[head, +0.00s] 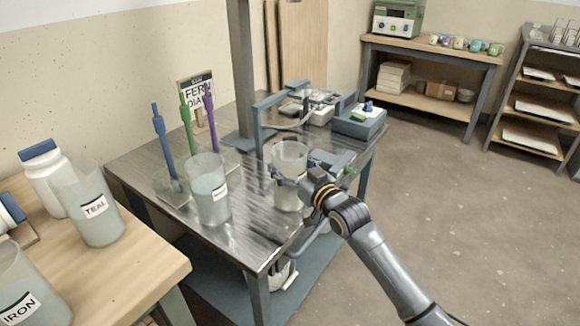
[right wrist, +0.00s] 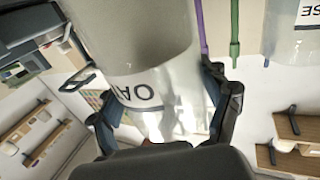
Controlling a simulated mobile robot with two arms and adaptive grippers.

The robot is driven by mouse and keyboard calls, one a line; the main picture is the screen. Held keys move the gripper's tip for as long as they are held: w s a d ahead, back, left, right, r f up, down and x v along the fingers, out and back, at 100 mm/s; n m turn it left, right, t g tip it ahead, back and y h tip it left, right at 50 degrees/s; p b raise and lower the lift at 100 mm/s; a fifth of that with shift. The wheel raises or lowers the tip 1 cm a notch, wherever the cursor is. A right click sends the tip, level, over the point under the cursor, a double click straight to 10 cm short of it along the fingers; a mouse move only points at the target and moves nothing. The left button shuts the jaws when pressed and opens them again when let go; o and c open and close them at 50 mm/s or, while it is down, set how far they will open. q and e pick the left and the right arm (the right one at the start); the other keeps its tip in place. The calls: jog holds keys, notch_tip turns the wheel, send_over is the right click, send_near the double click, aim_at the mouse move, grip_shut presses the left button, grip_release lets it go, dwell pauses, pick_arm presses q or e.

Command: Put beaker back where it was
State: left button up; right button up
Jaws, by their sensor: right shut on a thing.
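A translucent grey beaker (head: 290,155) is at the right part of the metal table (head: 235,235). My right gripper (head: 292,181) is shut around its side, and the beaker looks upright. In the right wrist view the same beaker (right wrist: 135,40) sits between the two fingers (right wrist: 165,110); its label shows the letters "OA", the rest unclear. I cannot tell whether its base touches the table. A second labelled beaker (head: 210,190) stands to its left on the metal table, apart from it. My left gripper is not in view.
Blue, green and purple upright tools (head: 163,145) stand behind the second beaker. A "FERN" sign (head: 197,92) and blue-grey equipment (head: 358,120) are farther back. A wooden table (head: 120,262) at left holds a "TEAL" beaker (head: 95,212), an "IRON" beaker (head: 28,290) and a blue-capped jar (head: 46,172).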

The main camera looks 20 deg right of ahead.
jog(key=shift+r, duration=0.15)
jog(key=o, duration=1.8)
